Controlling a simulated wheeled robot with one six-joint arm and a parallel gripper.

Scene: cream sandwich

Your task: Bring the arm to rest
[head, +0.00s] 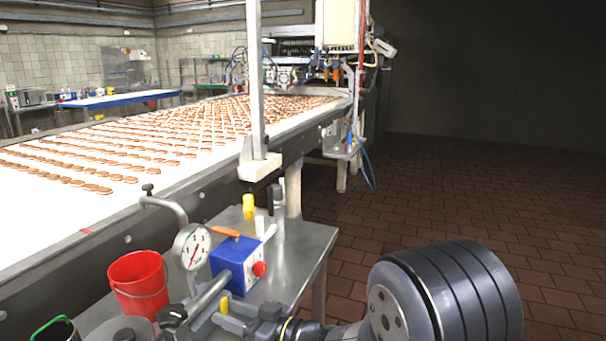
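My arm enters at the bottom right of the head view, with a large dark ribbed joint in front. The arm runs left, low over the front of the metal side table (303,250). My gripper (238,322) seems to be at its far left end, close to the blue box (236,262) and the metal pipe parts. Its fingers are small and mixed up with these parts, so I cannot tell whether it is open or shut. I see nothing clearly held in it.
A red bucket (139,285), a pressure gauge (191,248) and a yellow-topped item (249,206) stand on the side table. A conveyor (75,208) with rows of sandwich cookies (190,130) runs behind it. The tiled floor (440,190) at right is clear.

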